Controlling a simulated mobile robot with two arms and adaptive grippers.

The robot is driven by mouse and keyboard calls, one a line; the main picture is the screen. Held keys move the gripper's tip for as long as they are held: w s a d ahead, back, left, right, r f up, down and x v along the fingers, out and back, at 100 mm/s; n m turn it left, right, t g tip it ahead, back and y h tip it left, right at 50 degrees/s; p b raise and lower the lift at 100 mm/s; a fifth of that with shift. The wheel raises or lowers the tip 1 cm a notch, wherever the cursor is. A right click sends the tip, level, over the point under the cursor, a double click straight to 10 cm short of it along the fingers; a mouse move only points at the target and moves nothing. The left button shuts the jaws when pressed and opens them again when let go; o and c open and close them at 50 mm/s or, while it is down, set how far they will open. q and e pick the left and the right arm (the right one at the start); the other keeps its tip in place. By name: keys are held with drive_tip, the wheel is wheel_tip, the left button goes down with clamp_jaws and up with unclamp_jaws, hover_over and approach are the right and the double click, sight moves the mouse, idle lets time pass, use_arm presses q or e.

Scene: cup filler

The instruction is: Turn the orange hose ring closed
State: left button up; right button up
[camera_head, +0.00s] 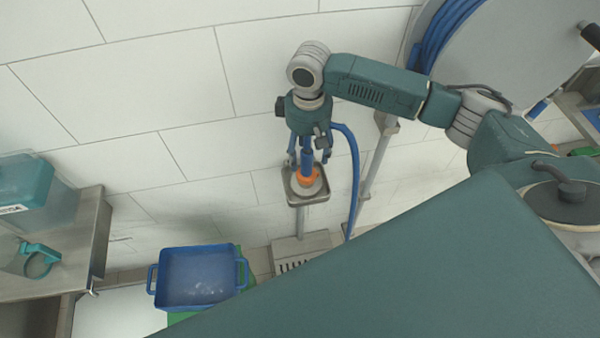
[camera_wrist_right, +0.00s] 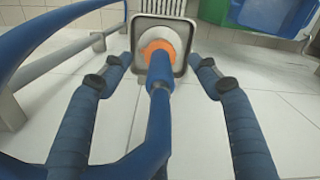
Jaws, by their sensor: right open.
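The orange hose ring (camera_head: 309,180) sits low on the blue hose nozzle, over a small square metal tray on a stand (camera_head: 292,199). In the right wrist view the orange ring (camera_wrist_right: 158,47) shows around the end of the blue hose (camera_wrist_right: 159,112), above the grey tray (camera_wrist_right: 181,68). My right gripper (camera_head: 307,162) is above the ring, pointing down. In the right wrist view its two blue fingers (camera_wrist_right: 150,74) are spread wide on both sides of the hose, apart from it and from the ring. My left gripper is not in view.
A blue crate (camera_head: 200,277) stands on something green at the lower middle. A metal counter (camera_head: 92,230) with a teal container (camera_head: 35,195) is at the left. The blue hose loops down right of the tray from a large reel (camera_head: 500,50). White wall tiles lie behind.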

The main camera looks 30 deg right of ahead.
sight(307, 170)
wheel_tip(307, 170, down, 5)
drive_tip(key=shift+d+f+p, duration=0.1)
drive_tip(key=shift+d+p, duration=0.05)
drive_tip(key=shift+p, duration=0.2)
drive_tip(key=shift+f, duration=1.5)
drive_tip(key=c, duration=1.2)
drive_tip(key=shift+a+r+p, duration=0.2)
drive_tip(key=shift+p, duration=0.75)
drive_tip(key=shift+m, duration=0.3)
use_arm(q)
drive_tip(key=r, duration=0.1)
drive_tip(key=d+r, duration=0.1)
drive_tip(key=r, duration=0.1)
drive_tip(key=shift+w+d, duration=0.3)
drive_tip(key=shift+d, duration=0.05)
use_arm(e)
drive_tip(key=shift+d+f, duration=0.1)
drive_tip(key=shift+f, duration=0.1)
